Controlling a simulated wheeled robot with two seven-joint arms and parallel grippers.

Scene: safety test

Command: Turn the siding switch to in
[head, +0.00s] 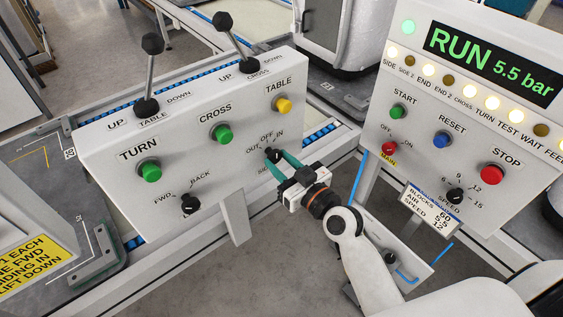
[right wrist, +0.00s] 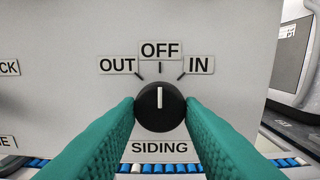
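The siding switch (right wrist: 160,108) is a round black knob with a white pointer line, on the front of a grey-white panel. In the right wrist view its line points straight up at OFF, with OUT to the left and IN to the right. It shows small in the head view (head: 272,155). My right gripper (right wrist: 160,103) has its two teal fingers on either side of the knob, close to its edges; I cannot tell whether they touch it. It comes from the lower right in the head view (head: 277,159). My left gripper is not in view.
The panel (head: 240,185) also bears a TURN button (head: 149,171), CROSS button (head: 221,133), TABLE button (head: 283,105), a FWD/BACK knob (head: 190,204) and two levers on top. A second panel at right shows RUN 5.5 bar (head: 490,66) and has a red STOP button (head: 492,174).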

